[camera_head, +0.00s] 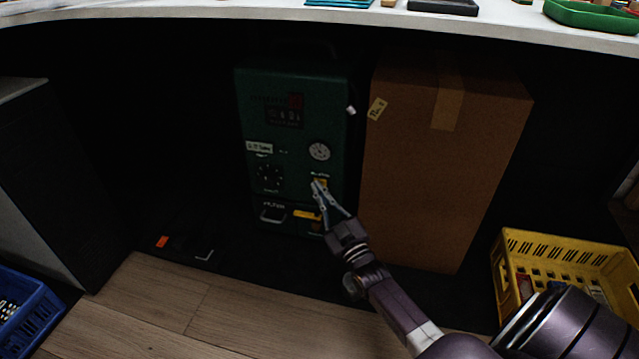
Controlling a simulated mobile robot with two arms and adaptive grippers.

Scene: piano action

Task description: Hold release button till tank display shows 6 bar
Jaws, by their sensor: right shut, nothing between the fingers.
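A dark green box-shaped unit (290,135) stands under the table. Its front carries a small display (285,117) near the top, whose digits are too small and dark to read surely. A round gauge (319,151) and a black dial (269,176) sit below it. My right gripper (316,184) is shut and empty, its tips at the unit's front just below the gauge, by a small yellowish part (321,183). The tips cover part of this spot, so I cannot tell whether they press a button. My left gripper is not in view.
A tall cardboard box (440,165) stands close at the unit's right. A yellow crate (510,275) is at the lower right, a blue crate (35,310) at the lower left. The white tabletop edge (230,10) runs above.

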